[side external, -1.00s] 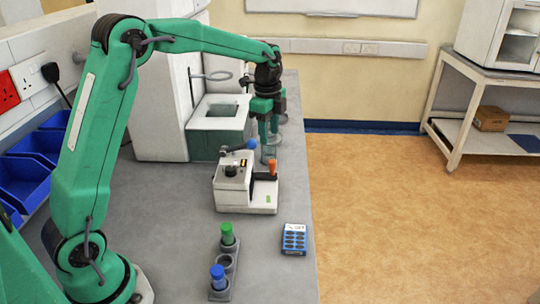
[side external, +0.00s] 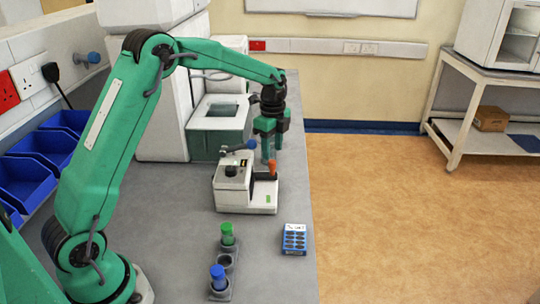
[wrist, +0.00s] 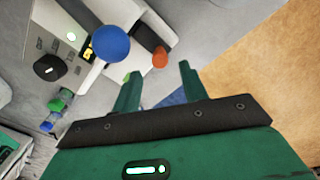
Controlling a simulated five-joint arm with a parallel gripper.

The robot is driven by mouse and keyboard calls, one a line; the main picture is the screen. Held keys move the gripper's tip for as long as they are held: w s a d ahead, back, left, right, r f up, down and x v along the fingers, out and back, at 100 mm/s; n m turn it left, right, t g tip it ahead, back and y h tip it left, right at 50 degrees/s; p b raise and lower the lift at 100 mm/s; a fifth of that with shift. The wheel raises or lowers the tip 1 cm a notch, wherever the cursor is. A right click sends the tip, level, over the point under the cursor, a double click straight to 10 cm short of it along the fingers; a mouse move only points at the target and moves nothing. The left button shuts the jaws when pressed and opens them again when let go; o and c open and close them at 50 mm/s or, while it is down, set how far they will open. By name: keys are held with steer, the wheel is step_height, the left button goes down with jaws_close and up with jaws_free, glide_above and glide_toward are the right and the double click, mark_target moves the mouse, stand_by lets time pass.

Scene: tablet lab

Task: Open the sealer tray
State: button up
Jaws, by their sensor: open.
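The sealer (side external: 232,190) is a small white machine on the bench, with a dark knob on top and a blue-ended lever (side external: 251,144). Its low white tray part (side external: 265,196) is at the right, with an upright orange handle (side external: 271,166). My gripper (side external: 268,156) is open, pointing down just behind and above the orange handle. In the wrist view, the orange handle (wrist: 160,57) shows beyond the gap between my open fingers (wrist: 157,72), apart from them. The blue lever end (wrist: 110,43) is up and left of it. The tray's inside cannot be seen.
A rack (side external: 222,290) with green-capped and blue-capped tubes stands nearer the camera. A blue box (side external: 294,239) lies by the bench's right edge. A white and green machine (side external: 220,120) stands behind the sealer. The grey bench (side external: 180,230) is clear left of the sealer.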

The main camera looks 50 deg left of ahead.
mark_target(273, 161)
steer(key=shift+f, duration=2.05)
jaws_close()
